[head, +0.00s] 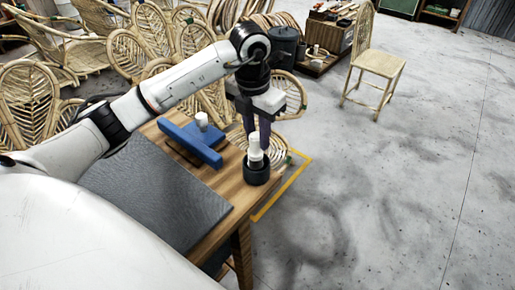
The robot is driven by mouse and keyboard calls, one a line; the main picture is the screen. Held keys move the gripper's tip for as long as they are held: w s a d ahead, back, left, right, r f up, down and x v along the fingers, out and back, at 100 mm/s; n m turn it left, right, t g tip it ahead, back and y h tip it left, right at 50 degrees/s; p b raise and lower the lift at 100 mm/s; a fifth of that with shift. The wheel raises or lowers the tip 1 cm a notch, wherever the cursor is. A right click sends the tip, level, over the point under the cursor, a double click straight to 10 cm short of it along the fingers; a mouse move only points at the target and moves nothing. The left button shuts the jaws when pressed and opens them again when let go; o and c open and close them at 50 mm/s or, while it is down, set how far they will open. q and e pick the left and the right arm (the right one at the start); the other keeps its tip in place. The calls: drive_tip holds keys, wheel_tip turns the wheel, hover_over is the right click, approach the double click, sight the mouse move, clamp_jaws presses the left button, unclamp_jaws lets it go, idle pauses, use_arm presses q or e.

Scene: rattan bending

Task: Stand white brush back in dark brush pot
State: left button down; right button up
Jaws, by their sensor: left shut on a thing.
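The white brush (254,143) stands about upright at the dark brush pot (257,174), near the right end of the wooden table. Its lower end seems to be inside the pot's mouth, but how deep it sits is hidden. My left gripper (261,139) reaches down from above, with its dark fingers shut on the brush's upper part. My right gripper is not in view.
A blue T-shaped block (191,143) with a white cylinder (202,121) lies left of the pot. A dark grey mat (155,190) covers much of the table (225,225). Rattan chairs (140,52) crowd behind. The floor at right is mostly clear.

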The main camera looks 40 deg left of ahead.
sight(258, 148)
use_arm(q)
wheel_tip(258, 148, down, 4)
drive_tip(key=shift+r, duration=0.1)
drive_tip(key=shift+f, duration=0.25)
drive_tip(key=c, duration=1.4)
unclamp_jaws()
drive_tip(key=shift+c, duration=0.2)
